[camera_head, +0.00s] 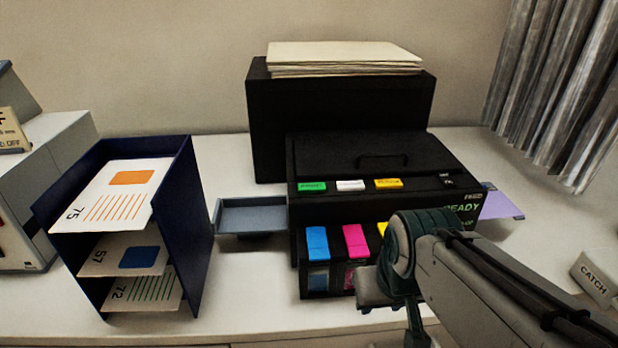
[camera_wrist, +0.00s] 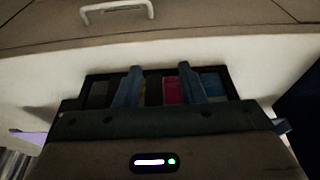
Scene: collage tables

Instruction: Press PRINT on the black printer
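The black printer (camera_head: 335,155) stands on the white table right of centre in the head view. Its top front edge carries a green button (camera_head: 312,186), a white button (camera_head: 351,185) and a yellow button (camera_head: 388,183); their lettering is too small to read. A green READY (camera_head: 461,208) shows at its right front. Blue (camera_head: 317,243) and magenta (camera_head: 356,240) cartridges sit in its lower front, with a yellow one partly hidden by my arm. My gripper (camera_wrist: 160,82) is empty, its two fingers apart, in front of the cartridge area and below the buttons.
A paper stack (camera_head: 345,55) lies on a black box behind the printer. A grey-blue tray (camera_head: 253,217) sticks out left, a purple sheet (camera_head: 502,205) right. A navy rack (camera_head: 190,235) with cards stands left. A CATCH block (camera_head: 597,280) and a curtain (camera_head: 555,85) are right.

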